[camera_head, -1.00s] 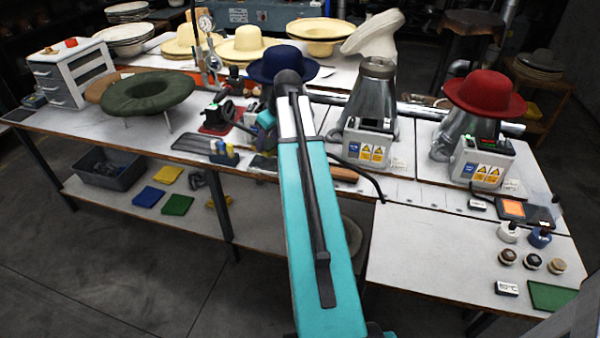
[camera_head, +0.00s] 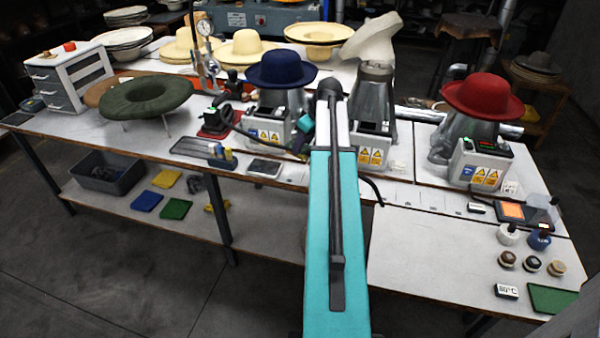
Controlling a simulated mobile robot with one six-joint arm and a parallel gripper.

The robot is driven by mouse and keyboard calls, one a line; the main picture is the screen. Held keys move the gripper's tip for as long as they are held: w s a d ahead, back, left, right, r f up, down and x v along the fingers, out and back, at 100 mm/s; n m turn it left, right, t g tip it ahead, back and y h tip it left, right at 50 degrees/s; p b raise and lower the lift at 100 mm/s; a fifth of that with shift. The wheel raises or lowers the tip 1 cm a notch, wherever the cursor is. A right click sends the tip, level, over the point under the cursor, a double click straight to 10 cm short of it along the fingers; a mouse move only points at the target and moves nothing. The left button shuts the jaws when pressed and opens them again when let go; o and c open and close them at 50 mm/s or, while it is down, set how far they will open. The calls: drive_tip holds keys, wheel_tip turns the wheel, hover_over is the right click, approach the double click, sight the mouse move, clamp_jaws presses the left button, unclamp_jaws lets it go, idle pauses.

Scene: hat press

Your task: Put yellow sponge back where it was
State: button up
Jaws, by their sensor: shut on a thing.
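My gripper (camera_head: 250,134) is partly seen beyond my teal arm, pointing left over the table in front of the press with the navy hat (camera_head: 282,69). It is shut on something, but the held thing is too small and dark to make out. I cannot pick out the yellow sponge with certainty. A flat yellow pad (camera_head: 166,178) lies on the lower shelf, beside a blue pad (camera_head: 147,201) and a green pad (camera_head: 176,209). Another small yellow thing (camera_head: 217,206) lies on that shelf to the right.
A red hat (camera_head: 482,94) sits on the right press. A green hat brim (camera_head: 147,94) stands on the table at left, near a drawer unit (camera_head: 70,76). A grey bin (camera_head: 107,174) is on the lower shelf. The right table (camera_head: 430,260) has bare room.

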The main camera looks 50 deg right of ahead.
drive_tip(key=shift+f+p, duration=0.7)
drive_tip(key=shift+f, duration=2.35)
drive_tip(key=shift+f+p, duration=0.5)
drive_tip(key=shift+f, duration=1.35)
drive_tip(key=shift+f, duration=0.15)
drive_tip(key=o, duration=0.9)
drive_tip(key=shift+r, duration=0.25)
drive_tip(key=shift+b+v, duration=1.2)
drive_tip(key=shift+v, duration=4.7)
